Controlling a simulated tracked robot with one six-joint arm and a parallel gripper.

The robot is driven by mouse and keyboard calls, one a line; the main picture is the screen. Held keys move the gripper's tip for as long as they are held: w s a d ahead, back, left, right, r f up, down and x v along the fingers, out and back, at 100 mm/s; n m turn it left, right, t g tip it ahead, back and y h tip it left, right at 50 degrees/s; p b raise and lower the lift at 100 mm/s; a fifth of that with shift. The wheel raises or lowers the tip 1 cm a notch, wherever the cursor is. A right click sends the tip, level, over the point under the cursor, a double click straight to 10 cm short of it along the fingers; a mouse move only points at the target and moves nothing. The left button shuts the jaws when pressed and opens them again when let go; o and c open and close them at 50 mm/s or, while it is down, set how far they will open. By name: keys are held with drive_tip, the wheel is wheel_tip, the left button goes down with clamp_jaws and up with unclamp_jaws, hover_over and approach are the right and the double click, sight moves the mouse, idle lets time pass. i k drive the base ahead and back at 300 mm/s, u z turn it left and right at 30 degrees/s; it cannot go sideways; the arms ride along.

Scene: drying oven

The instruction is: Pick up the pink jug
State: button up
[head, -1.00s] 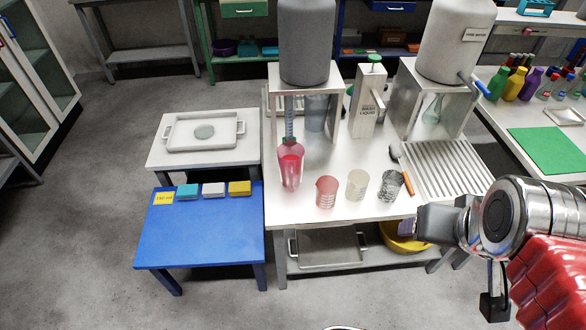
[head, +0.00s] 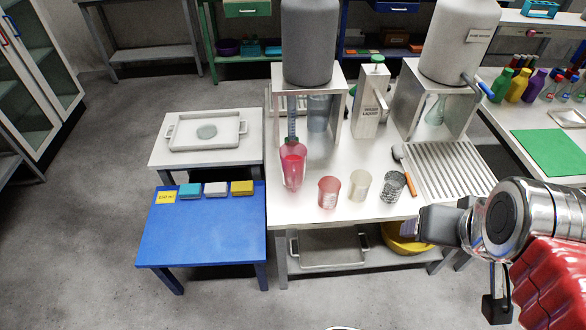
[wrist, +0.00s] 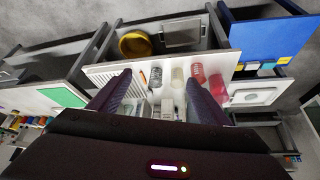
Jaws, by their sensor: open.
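The pink jug (head: 292,168) is a tall, translucent pink vessel. It stands upright near the left front edge of the white table, in front of the grey tank stand. It also shows in the wrist view (wrist: 216,88), partly behind the right-hand finger. My gripper (head: 428,224) is at the right of the head view, well to the right of the jug and apart from it. In the wrist view its two dark fingers (wrist: 157,85) are spread wide with nothing held between them.
A red beaker (head: 328,192), a cream beaker (head: 359,186) and a dark mesh cup (head: 392,187) stand right of the jug. An orange-handled brush (head: 406,173) lies beyond them. A blue table (head: 200,235) stands left. A large grey tank (head: 307,45) overhangs behind the jug.

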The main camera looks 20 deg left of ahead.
sight(293, 155)
drive_tip(key=u, duration=2.3)
drive_tip(key=i, duration=0.45)
drive_tip(key=u, duration=0.9)
